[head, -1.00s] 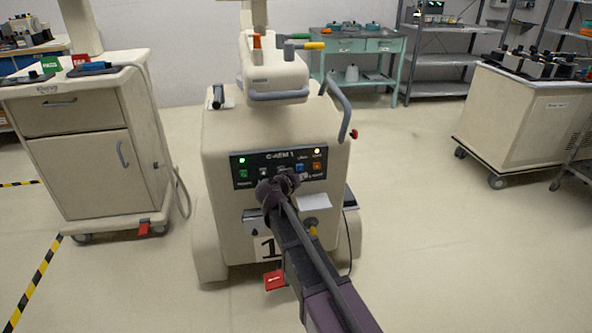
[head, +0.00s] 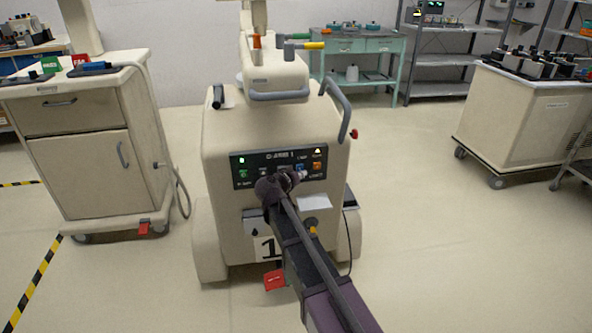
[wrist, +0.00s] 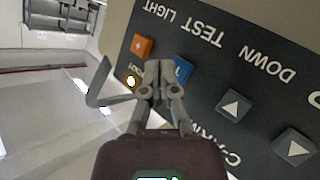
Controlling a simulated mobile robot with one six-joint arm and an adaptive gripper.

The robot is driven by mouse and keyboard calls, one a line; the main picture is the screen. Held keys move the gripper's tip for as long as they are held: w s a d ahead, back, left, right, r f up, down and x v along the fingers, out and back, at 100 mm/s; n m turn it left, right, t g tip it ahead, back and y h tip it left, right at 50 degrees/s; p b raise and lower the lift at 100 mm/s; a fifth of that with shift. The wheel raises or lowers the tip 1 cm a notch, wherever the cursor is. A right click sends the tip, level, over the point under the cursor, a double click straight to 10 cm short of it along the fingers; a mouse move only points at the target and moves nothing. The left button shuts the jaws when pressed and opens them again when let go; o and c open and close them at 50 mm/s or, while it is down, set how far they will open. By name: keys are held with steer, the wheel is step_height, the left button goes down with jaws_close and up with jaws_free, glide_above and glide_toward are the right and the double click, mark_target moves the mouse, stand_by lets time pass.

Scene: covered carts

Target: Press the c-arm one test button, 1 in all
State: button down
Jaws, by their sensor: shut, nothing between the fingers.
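The c-arm one cart (head: 225,215) stands upright in the middle of the head view. Its dark control panel (head: 240,176) faces me. The blue test button (head: 300,167) shows just above my gripper (head: 302,176). In the wrist view, the blue button (wrist: 183,69) is partly hidden behind my gripper (wrist: 159,66), whose fingers are shut and empty. The fingertips are over or just beside its edge; I cannot tell if they touch it. The orange light button (wrist: 142,46) is beside it, under the word LIGHT.
Up and down arrow buttons (wrist: 234,106) are on the same panel. A grey handle (head: 343,110) curves at the cart's right side. A drawer cart (head: 75,165) stands left and another covered cart (head: 510,120) right. Open floor (head: 430,220) lies to the right.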

steer(key=shift+w, duration=0.25)
stand_by(0.7)
steer(key=shift+w+a, duration=0.1)
steer(key=shift+w, duration=0.25)
steer(key=shift+w+a, duration=0.15)
steer(key=shift+w, duration=0.35)
stand_by(1.1)
steer(key=shift+s, duration=0.2)
steer(key=shift+s+d, duration=0.25)
steer(key=shift+s, duration=0.5)
stand_by(0.3)
steer(key=s, duration=0.2)
steer(key=s+d, duration=0.1)
steer(key=s, duration=0.1)
steer(key=shift+s+d, duration=0.2)
steer(key=shift+s, duration=0.2)
stand_by(0.7)
